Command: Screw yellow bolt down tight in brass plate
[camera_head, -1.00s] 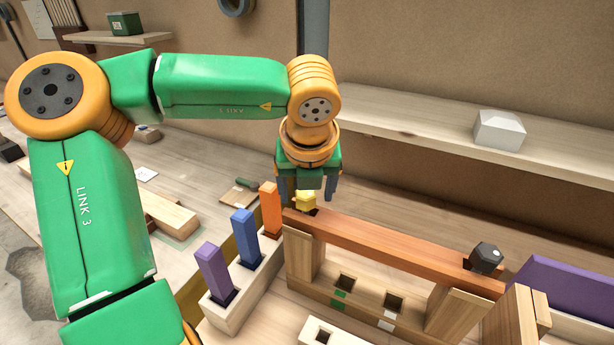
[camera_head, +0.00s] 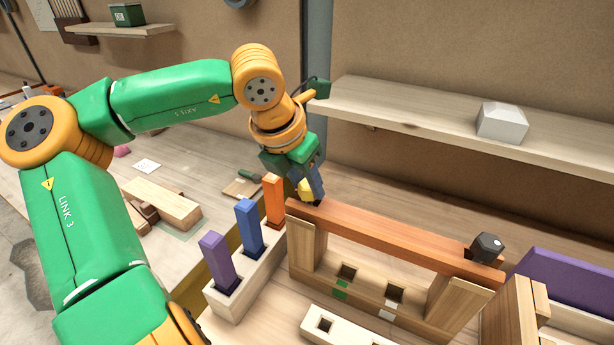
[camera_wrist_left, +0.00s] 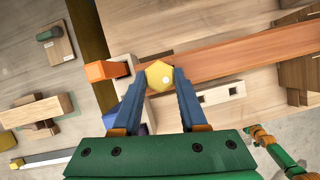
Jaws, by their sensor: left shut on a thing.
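The yellow bolt (camera_head: 306,189) is at the left end of the reddish-brown beam (camera_head: 390,233). My left gripper (camera_head: 311,190) is tilted and shut on the bolt. In the left wrist view the bolt's yellow faceted head (camera_wrist_left: 159,75) sits between the blue fingertips of the left gripper (camera_wrist_left: 160,80), over the beam's end (camera_wrist_left: 230,61). The bolt's shank is hidden, and I cannot tell how deep it sits. I cannot make out a brass plate; the area under the bolt is covered. My right gripper is not in view.
A black bolt (camera_head: 486,248) stands at the beam's right end. Close left of the beam, a pale block (camera_head: 233,302) holds purple (camera_head: 216,256), blue (camera_head: 248,225) and orange (camera_head: 274,199) pegs. A shelf (camera_head: 420,112) with a grey block (camera_head: 502,122) runs behind.

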